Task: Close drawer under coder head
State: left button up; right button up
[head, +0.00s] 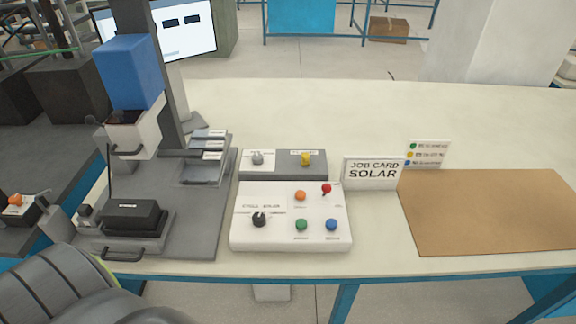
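The coder head is a blue box (129,72) on a dark grey column (169,70) at the left of the bench in the head view. Directly under it is a pale grey drawer (134,134) with a dark handle (127,152) on its front. The drawer sticks out toward me and its dark inside shows at the top, so it looks open. Below it, a black battery-like block (131,214) sits on a grey fixture (190,235) with another handle (122,255) at its front edge.
A white control box (291,232) with coloured buttons and a knob stands right of the fixture. Behind it is a grey switch panel (284,164). A job card sign (373,172) reads SOLAR. A brown mat (490,212) lies at the right. The rear bench is clear.

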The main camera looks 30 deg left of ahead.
aim_at(132, 233)
jog(key=u, duration=2.3)
